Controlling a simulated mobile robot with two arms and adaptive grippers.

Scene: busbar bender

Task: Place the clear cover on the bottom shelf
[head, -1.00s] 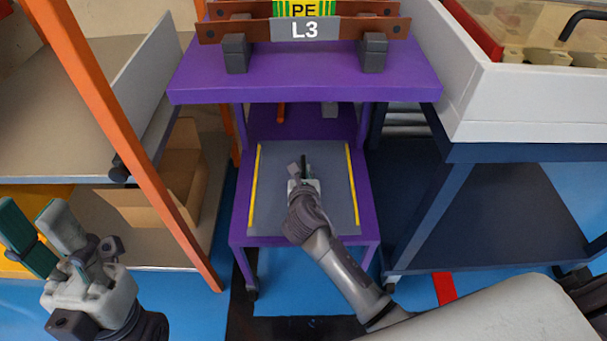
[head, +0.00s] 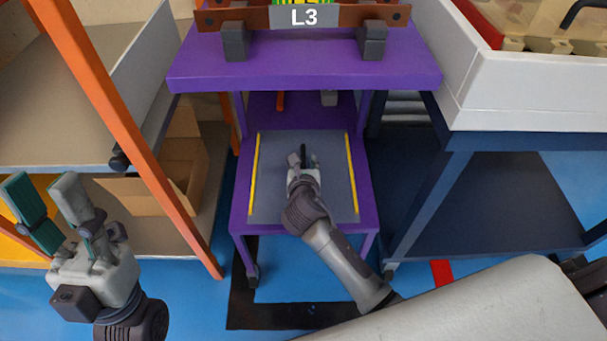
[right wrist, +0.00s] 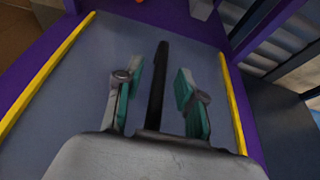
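The clear cover (head: 335,190) looks like a grey see-through panel with a yellow strip along its left and right edges. It lies flat on the bottom shelf (head: 240,222) of the purple cart. A black bar handle (right wrist: 157,85) stands out from its middle. My right gripper (head: 303,160) is over the cover. In the right wrist view, the right gripper (right wrist: 155,90) has its fingers apart, one on each side of the handle, with gaps showing. My left gripper (head: 45,205) is open and empty at the left, away from the cart.
The cart's purple top shelf (head: 300,75) overhangs the back of the bottom shelf and bears a bar labelled L3 (head: 305,17) on grey blocks. An orange post (head: 110,110) and rack with a cardboard box (head: 140,195) stand left. A dark blue table (head: 480,205) stands right.

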